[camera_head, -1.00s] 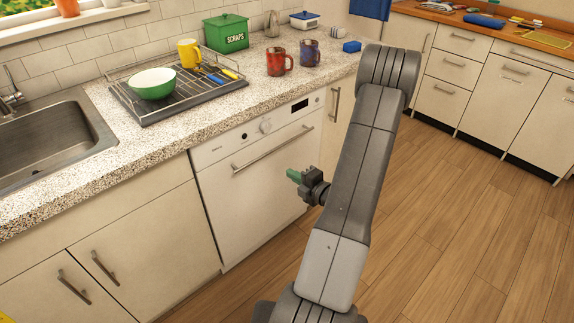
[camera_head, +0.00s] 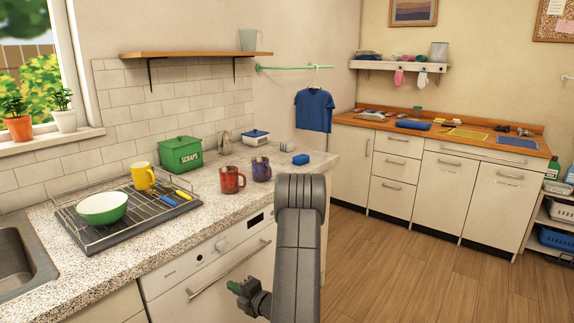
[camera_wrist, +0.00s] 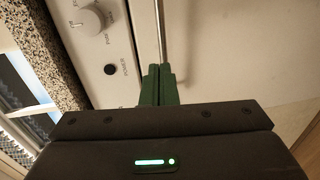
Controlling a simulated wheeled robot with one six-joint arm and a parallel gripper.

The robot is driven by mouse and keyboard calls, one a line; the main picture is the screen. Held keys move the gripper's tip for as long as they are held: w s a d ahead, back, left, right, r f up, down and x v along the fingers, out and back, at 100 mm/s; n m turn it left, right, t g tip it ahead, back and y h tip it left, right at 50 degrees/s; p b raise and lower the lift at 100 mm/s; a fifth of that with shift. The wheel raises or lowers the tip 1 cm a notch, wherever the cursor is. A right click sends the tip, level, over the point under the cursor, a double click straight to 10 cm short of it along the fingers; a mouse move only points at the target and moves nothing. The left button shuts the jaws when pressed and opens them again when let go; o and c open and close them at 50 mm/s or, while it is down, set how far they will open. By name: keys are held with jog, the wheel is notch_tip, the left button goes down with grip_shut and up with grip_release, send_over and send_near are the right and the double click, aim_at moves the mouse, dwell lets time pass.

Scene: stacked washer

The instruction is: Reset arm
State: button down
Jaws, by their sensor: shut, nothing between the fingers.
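My gripper (camera_head: 236,288) has green fingertips and is at the lower middle of the head view, in front of the white dishwasher (camera_head: 172,300). The fingers are shut with nothing between them. In the wrist view, the green fingers (camera_wrist: 159,84) are together, with the dishwasher's bar handle (camera_wrist: 161,30) just beyond them. I cannot tell whether they touch it. The control knob (camera_wrist: 90,18) shows at the upper left of that view.
The counter above holds a drying rack (camera_head: 140,232) with a green bowl (camera_head: 103,208), a yellow mug (camera_head: 143,176), a red mug (camera_head: 232,180), a blue mug (camera_head: 262,167) and a green scraps bin (camera_head: 181,155). Wooden floor (camera_head: 420,270) lies open to the right.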

jog(key=shift+x, duration=2.1)
